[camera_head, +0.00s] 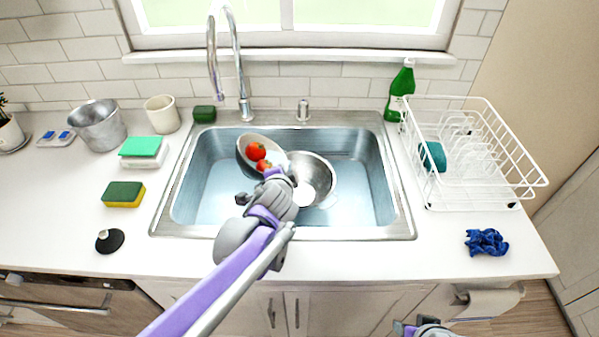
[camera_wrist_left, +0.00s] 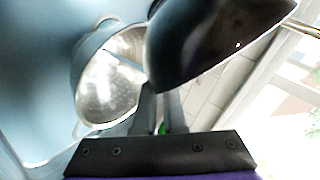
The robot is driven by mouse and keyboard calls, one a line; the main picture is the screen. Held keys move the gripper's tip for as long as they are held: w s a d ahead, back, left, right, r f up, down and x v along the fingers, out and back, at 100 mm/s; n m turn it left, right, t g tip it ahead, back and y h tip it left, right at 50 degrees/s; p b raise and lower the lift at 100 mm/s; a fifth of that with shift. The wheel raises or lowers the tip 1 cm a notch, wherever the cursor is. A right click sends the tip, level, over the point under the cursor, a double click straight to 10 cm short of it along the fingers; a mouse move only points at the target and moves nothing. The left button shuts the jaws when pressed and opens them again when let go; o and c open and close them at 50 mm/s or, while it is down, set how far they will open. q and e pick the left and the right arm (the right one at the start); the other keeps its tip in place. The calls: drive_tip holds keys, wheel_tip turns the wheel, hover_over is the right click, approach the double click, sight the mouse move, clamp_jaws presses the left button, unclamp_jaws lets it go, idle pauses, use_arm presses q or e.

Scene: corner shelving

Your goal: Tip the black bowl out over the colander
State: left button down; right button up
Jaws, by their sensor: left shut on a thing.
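The bowl (camera_head: 245,142) is tilted above the sink, with two red tomatoes (camera_head: 255,151) inside it. Its inside looks pale in the head view; its dark outside fills the top of the left wrist view (camera_wrist_left: 215,40). My left gripper (camera_wrist_left: 160,105) is shut on the bowl's edge. The metal colander (camera_head: 318,180) sits in the sink just right of the bowl, and it also shows in the left wrist view (camera_wrist_left: 108,88). My left wrist hides part of the bowl and the colander's near left side. A piece of my right arm (camera_head: 430,329) shows at the bottom edge; its fingers cannot be made out.
The sink (camera_head: 360,205) has a tall faucet (camera_head: 240,70) behind it. A white dish rack (camera_head: 475,150), a green bottle (camera_head: 400,90) and a blue cloth (camera_head: 486,242) are on the right. Sponges (camera_head: 124,194), a metal bucket (camera_head: 98,125) and a black stopper (camera_head: 110,240) are on the left.

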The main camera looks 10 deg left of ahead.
use_arm(q)
drive_tip(key=shift+w+d, duration=0.1)
drive_tip(key=shift+d, duration=0.2)
drive_tip(key=shift+w+d+f+m+g+y+b, duration=0.1)
drive_tip(key=shift+d+f+m+g+y+b, duration=0.2)
drive_tip(key=shift+f+m+y+b, duration=0.25)
idle(0.9)
drive_tip(key=shift+d+r+m+g+y, duration=0.15)
drive_tip(key=shift+m+g+y, duration=0.15)
drive_tip(key=shift+m+y, duration=0.4)
idle(0.9)
drive_tip(key=shift+w+y, duration=0.1)
drive_tip(key=shift+y, duration=0.15)
drive_tip(key=shift+d+r+m+y+b, duration=0.1)
drive_tip(key=shift+m+y+b, duration=0.2)
drive_tip(key=shift+m+b, duration=0.15)
drive_tip(key=shift+d, duration=0.1)
drive_tip(key=shift+w+d+r+m+g+y+b, duration=0.1)
drive_tip(key=shift+w+d+m+g+y+b, duration=0.2)
drive_tip(key=shift+m+y, duration=0.35)
drive_tip(key=shift+w+d+r+m+g+y+b, duration=0.1)
drive_tip(key=shift+d+m+y+b, duration=0.2)
drive_tip(key=shift+d+m+y, duration=0.3)
